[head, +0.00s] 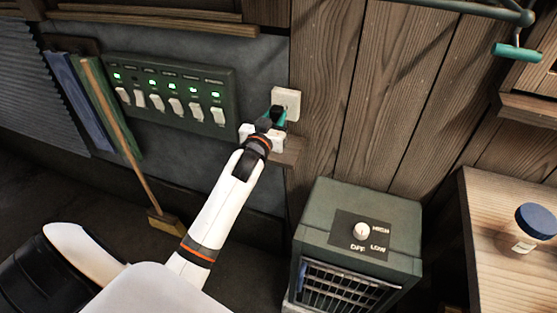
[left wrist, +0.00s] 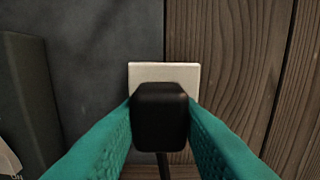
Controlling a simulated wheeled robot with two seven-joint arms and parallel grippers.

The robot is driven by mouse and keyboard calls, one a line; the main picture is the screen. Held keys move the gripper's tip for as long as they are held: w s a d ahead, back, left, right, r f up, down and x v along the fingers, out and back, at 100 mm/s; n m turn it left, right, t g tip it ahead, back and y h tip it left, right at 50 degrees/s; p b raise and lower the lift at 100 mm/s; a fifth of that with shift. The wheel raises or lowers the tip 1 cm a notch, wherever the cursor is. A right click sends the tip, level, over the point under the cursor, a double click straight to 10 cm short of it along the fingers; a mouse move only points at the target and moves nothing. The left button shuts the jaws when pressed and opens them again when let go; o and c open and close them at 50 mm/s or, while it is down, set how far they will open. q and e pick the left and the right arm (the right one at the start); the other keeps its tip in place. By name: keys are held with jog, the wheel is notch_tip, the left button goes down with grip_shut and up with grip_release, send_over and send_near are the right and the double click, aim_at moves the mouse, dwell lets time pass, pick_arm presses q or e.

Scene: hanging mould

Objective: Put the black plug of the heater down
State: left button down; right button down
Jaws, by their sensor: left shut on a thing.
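My left gripper (head: 277,116) is shut on the black plug, in front of the white wall socket (head: 289,98). In the left wrist view, the black plug (left wrist: 160,112) sits between the two teal fingers, with a dark cable hanging below it. The plug covers the lower middle of the socket plate (left wrist: 150,71); I cannot tell whether it touches the plate. The dark green heater (head: 318,213) stands below and to the right, with a white dial on top marked OFF, HIGH and LOW.
A green switch panel (head: 150,67) with several white switches and lit green lamps is on the wall to the left. A small wooden ledge (head: 290,152) is just below my gripper. A broom (head: 125,130) leans at left. A wooden table (head: 490,235) with a blue-capped jar (head: 533,222) is at right.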

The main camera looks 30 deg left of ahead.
pick_arm(q)
jog(key=shift+w+d+b, duration=0.1)
jog(key=shift+b, duration=0.7)
jog(key=shift+f, duration=0.15)
notch_tip(320, 180, down, 9)
jog(key=shift+f+b, duration=0.2)
jog(key=shift+b, duration=0.15)
pick_arm(e)
notch_tip(320, 180, down, 4)
jog(key=shift+s+d+r, duration=0.1)
jog(key=shift+d, duration=0.05)
pick_arm(q)
jog(key=shift+f+b, duration=0.4)
jog(key=shift+f, duration=0.2)
pick_arm(e)
jog(key=shift+f, duration=0.4)
pick_arm(q)
jog(key=c, duration=1.1)
grip_release()
jog(key=shift+o, duration=0.2)
jog(key=shift+r, duration=0.1)
pick_arm(e)
jog(key=shift+r, duration=0.1)
